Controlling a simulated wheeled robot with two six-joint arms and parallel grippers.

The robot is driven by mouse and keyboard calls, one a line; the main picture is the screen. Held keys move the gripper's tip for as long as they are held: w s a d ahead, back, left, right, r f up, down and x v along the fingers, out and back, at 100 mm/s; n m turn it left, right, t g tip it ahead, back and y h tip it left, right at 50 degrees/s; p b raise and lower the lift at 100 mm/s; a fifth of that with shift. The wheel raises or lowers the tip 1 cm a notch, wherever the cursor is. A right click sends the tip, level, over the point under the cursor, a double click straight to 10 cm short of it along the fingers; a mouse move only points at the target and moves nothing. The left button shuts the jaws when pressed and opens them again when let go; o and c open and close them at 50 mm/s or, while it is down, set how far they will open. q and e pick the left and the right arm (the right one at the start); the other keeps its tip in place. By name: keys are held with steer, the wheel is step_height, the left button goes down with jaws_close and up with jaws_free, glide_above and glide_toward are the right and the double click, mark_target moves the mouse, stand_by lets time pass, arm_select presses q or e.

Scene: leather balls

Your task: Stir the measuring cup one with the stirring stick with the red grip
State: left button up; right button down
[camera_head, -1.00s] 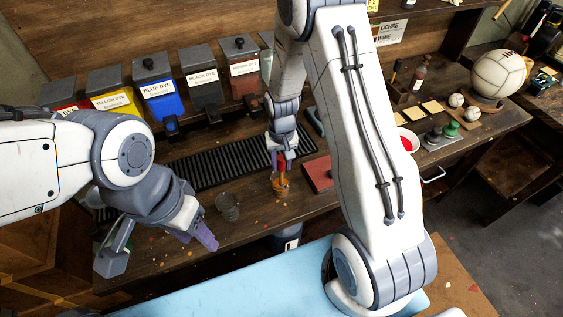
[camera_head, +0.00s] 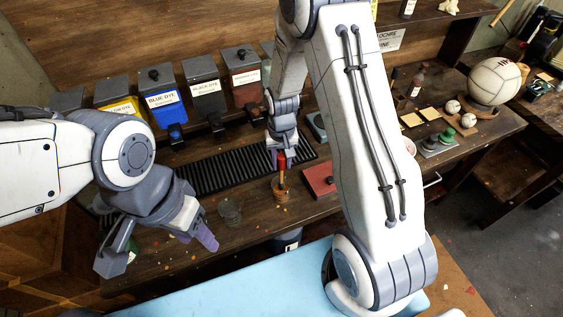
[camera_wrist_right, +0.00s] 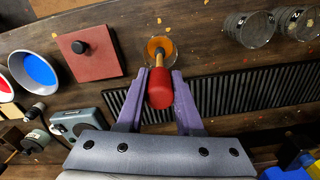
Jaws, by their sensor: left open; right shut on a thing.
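A stirring stick with a red grip (camera_head: 282,163) stands nearly upright between the fingers of my right gripper (camera_head: 281,155), which is shut on it. The red grip also fills the middle of the right wrist view (camera_wrist_right: 160,88). The stick's lower end reaches down at a small cup with orange contents (camera_head: 280,195); in the right wrist view this cup (camera_wrist_right: 159,46) lies just beyond the grip. The grip hides part of the stick and cup, so the tip's depth is unclear. My left gripper (camera_head: 160,248) is open and empty, left of a clear cup (camera_head: 229,211).
Two clear measuring cups (camera_wrist_right: 250,28) (camera_wrist_right: 298,22) stand beside the orange one; the outer shows a "2". A black ribbed mat (camera_head: 225,172) lies behind. A red block with a knob (camera_head: 318,180) sits at right. Dye bins (camera_head: 163,100) line the back.

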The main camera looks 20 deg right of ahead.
mark_target(282, 157)
steer(key=shift+r+p, duration=1.5)
steer(key=shift+r, duration=0.8)
step_height(282, 157, up, 5)
steer(key=p, duration=0.4)
steer(key=shift+s, duration=0.1)
